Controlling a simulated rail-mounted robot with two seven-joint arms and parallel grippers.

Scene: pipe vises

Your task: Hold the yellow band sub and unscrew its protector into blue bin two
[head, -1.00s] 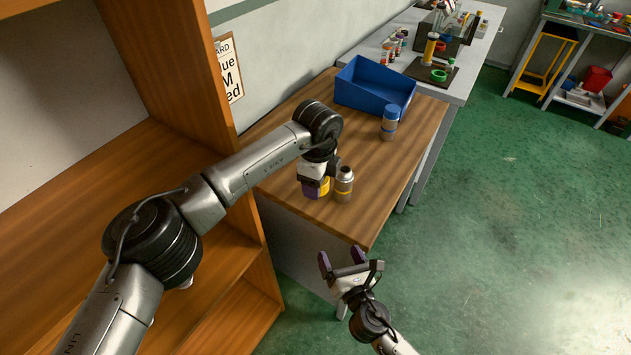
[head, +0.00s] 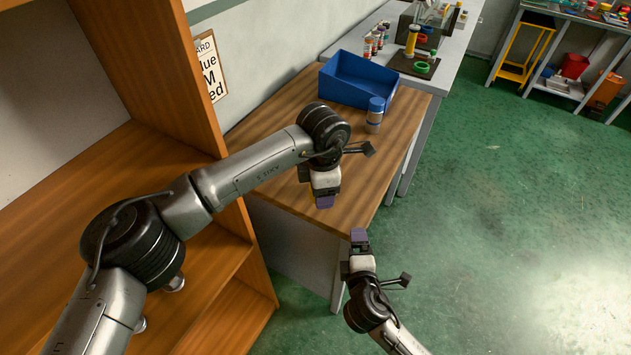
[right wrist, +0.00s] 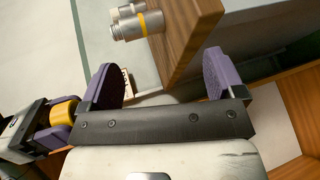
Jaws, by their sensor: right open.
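The silver sub with a yellow band (right wrist: 142,26) stands on the wooden table, its narrower silver end bare, at the top of the right wrist view. In the head view it is hidden behind my left gripper (head: 325,199). The left gripper is above the table's near end, its purple fingers shut around a yellow cap-like piece (right wrist: 65,113), apart from the sub. My right gripper (head: 360,238) is open and empty off the table's near corner; its spread purple fingers show in the right wrist view (right wrist: 160,68). A blue bin (head: 350,92) stands at the table's back; no number is readable.
A blue-capped silver sub (head: 375,115) stands in front of the bin. The wooden table (head: 400,125) is clear along its right side. A wooden shelf (head: 165,80) is at left. A grey bench (head: 450,75) with tools is behind. Open green floor lies to the right.

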